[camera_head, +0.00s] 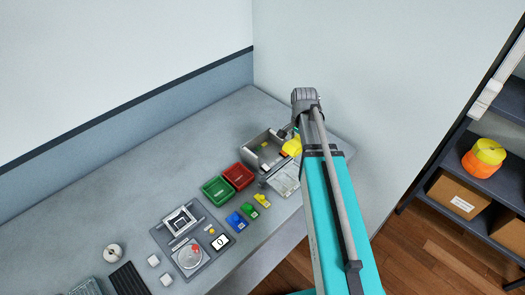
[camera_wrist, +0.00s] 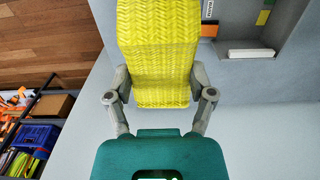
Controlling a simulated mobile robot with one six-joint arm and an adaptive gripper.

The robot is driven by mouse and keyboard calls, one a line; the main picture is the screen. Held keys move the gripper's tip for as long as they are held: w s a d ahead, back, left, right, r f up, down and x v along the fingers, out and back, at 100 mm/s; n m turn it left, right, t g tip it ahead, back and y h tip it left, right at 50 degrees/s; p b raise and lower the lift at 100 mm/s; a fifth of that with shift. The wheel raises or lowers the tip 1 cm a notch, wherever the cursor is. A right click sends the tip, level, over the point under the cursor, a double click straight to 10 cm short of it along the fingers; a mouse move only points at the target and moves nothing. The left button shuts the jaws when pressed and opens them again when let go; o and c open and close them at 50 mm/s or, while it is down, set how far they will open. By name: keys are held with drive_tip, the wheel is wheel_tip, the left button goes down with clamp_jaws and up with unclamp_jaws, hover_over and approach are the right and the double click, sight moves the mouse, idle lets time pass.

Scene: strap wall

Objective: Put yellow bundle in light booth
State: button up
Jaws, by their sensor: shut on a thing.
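The yellow bundle (camera_wrist: 160,50) is a woven strap block that fills the upper middle of the wrist view. My gripper (camera_wrist: 160,82) is shut on it, with a finger on each side. In the head view the bundle (camera_head: 292,147) shows partly, just left of my arm, which hides the rest of it and most of the gripper. The light booth (camera_head: 251,141) appears to be the grey open box at the bench's far end. The bundle appears at its right side; I cannot tell its height above it. Part of the booth (camera_wrist: 238,32), with coloured patches, shows at upper right in the wrist view.
A red bin (camera_head: 238,176) and a green bin (camera_head: 217,189) stand left of the booth. Small blue, green and yellow pieces lie in front. A wall rises behind the bench. A shelf (camera_head: 490,190) at right holds yellow and orange rolls (camera_head: 484,157).

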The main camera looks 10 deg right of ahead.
drive_tip(key=shift+a, duration=0.15)
drive_tip(key=b, duration=0.5)
approach(266, 154)
drive_tip(key=s+d+r, duration=0.3)
drive_tip(key=s, duration=0.1)
drive_tip(key=f+b, duration=0.1)
drive_tip(key=w+a+f+b, duration=0.2)
drive_tip(key=shift+w+f, duration=0.15)
drive_tip(key=shift+f, duration=0.15)
drive_tip(key=shift+w+a+f+b, duration=0.3)
drive_tip(key=shift+w+f+b, duration=0.15)
drive_tip(key=shift+f+b, duration=0.1)
drive_tip(key=shift+w+a+f+b, duration=0.3)
drive_tip(key=shift+w+f+b, duration=0.05)
drive_tip(key=shift+f+b, duration=1.65)
drive_tip(key=shift+f, duration=0.15)
